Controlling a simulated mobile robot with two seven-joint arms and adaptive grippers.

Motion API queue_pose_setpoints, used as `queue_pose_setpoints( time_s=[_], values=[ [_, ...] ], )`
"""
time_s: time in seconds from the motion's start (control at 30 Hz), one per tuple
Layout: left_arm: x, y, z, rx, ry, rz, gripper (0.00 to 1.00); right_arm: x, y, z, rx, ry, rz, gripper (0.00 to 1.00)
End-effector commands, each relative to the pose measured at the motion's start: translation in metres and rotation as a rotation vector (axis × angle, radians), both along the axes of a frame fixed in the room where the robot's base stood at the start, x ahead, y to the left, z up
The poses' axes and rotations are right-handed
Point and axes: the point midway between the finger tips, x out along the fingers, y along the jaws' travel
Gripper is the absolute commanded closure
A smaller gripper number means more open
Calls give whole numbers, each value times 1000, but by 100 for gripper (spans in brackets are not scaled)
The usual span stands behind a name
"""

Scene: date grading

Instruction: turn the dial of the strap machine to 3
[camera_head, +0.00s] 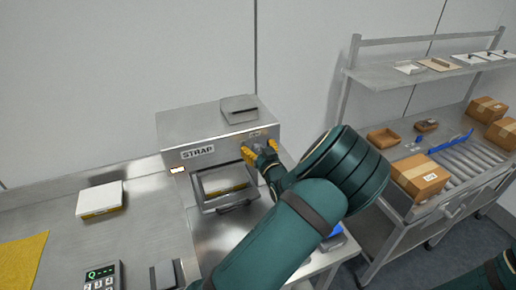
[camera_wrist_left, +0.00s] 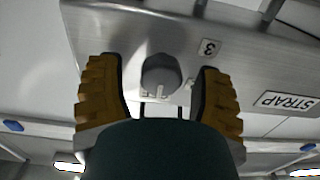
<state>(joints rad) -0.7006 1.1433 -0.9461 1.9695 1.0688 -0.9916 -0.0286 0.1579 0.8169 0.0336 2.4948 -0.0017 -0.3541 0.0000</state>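The strap machine (camera_head: 215,133) is a steel box with a STRAP label on its front, standing on the steel bench. Its dial (camera_wrist_left: 160,74) is a grey round knob with a pale pointer mark, shown in the left wrist view. A plate with a 3 (camera_wrist_left: 208,47) sits beside the dial there; the picture is upside down, as the STRAP label shows. My left gripper (camera_head: 262,157) is at the machine's front right, its yellow fingers open. In the left wrist view the fingers (camera_wrist_left: 160,95) stand on either side of the dial, with visible gaps. My right gripper is not in view.
A tray-like opening (camera_head: 224,182) is in the machine's front, left of my gripper. A white-topped box (camera_head: 100,200), a yellow mat (camera_head: 22,262) and a keypad (camera_head: 102,275) are on the left. A cart with a roller track and cartons (camera_head: 420,176) stands to the right.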

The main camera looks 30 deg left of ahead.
Motion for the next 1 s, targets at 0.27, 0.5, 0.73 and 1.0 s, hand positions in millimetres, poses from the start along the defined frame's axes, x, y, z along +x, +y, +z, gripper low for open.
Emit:
queue_pose_setpoints(
  time_s=[0.27, 0.5, 0.73, 1.0],
  values=[
    [0, 0, 0, 0, 0, 0, 100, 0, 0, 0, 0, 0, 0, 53],
    [0, 0, 0, -4, -6, 1, 100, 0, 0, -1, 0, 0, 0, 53],
    [0, 1, -2, -49, -59, 2, 100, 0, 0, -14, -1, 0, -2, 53],
    [-1, 3, -4, -182, -210, 3, 100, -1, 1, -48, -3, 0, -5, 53]
  ],
)
